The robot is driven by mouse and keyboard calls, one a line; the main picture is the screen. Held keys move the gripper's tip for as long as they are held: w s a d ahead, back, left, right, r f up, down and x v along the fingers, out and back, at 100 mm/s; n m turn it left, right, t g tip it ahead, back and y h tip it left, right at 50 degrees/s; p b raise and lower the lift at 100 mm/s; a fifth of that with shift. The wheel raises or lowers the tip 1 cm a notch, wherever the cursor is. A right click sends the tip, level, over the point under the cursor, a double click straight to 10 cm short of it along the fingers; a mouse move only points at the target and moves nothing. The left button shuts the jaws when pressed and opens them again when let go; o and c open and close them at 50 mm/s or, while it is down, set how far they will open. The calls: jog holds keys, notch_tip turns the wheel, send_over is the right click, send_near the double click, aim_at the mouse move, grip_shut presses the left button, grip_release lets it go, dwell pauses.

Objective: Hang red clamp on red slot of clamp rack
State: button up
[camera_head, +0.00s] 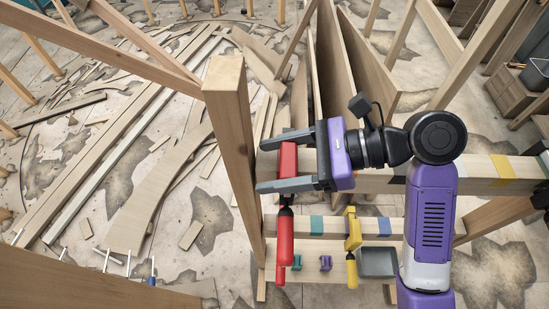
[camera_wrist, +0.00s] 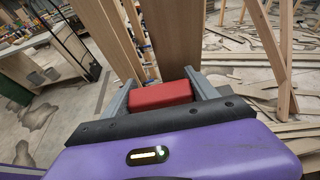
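The red clamp (camera_head: 288,160) is upright between the fingers of my gripper (camera_head: 263,165) in the head view. Its red handle (camera_head: 285,238) hangs below the fingers. In the wrist view the clamp's red block (camera_wrist: 161,95) lies between both fingers, and my gripper (camera_wrist: 160,90) appears shut on it. The clamp rack is a wooden frame with a lower beam (camera_head: 335,226) bearing teal and blue bands. A yellow clamp (camera_head: 352,232) hangs on it. I cannot make out a red slot; the clamp and my gripper cover part of the rack's left side.
A thick wooden post (camera_head: 232,140) stands just left of the gripper. Tall boards (camera_head: 335,65) lean behind it. Small teal (camera_head: 297,262) and purple (camera_head: 326,262) clamps and a grey bin (camera_head: 378,263) sit on the lower shelf. Loose timber covers the floor at left.

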jog(key=o, duration=0.5)
jog(key=shift+b+v, duration=0.55)
jog(key=shift+v, duration=3.35)
jog(key=shift+s, duration=0.1)
